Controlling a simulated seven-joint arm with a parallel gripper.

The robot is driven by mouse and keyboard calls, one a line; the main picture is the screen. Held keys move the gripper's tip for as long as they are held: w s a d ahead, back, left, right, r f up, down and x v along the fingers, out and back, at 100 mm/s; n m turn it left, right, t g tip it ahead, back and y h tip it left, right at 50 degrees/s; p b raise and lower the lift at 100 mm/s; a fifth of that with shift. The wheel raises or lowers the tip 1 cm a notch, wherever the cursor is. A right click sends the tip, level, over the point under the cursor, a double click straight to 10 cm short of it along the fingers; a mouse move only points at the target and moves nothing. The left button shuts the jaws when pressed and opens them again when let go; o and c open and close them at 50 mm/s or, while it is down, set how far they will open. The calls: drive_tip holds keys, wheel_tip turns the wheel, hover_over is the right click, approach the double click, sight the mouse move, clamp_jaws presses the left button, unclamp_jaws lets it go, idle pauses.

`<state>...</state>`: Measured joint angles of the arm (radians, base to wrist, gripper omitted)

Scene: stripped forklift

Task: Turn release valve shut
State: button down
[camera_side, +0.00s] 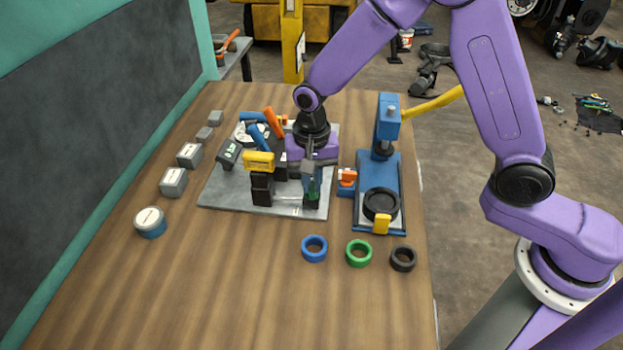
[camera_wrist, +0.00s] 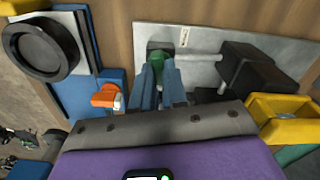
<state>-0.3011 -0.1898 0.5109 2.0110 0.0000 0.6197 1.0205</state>
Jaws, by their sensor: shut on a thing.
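A green knob (camera_wrist: 157,72), which I take to be the release valve, sits on the grey metal plate (camera_wrist: 148,32). It is at the end of a pale rod that runs to a dark block (camera_wrist: 252,68). My gripper (camera_wrist: 159,78) points down over the knob, with its two blue fingers shut on it, one on each side. In the side view my gripper (camera_side: 312,190) is at the plate's front right part, and a little of the green knob (camera_side: 313,197) shows beside the fingers. The fingers hide most of the knob, so I cannot tell its turn angle.
A yellow-topped black post (camera_side: 258,162) stands close to my gripper's left, with orange and blue handles behind it. A small orange-topped block (camera_side: 347,177) and a blue press (camera_side: 387,165) stand close on the right. Several rings lie in front; the table's front left is clear.

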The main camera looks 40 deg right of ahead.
sight(312, 185)
drive_tip(key=shift+m, duration=1.2)
drive_tip(key=c, duration=1.2)
unclamp_jaws()
drive_tip(key=shift+o, duration=0.2)
drive_tip(key=shift+r, duration=0.1)
wheel_tip(312, 185, up, 17)
drive_tip(key=shift+s+r, duration=0.1)
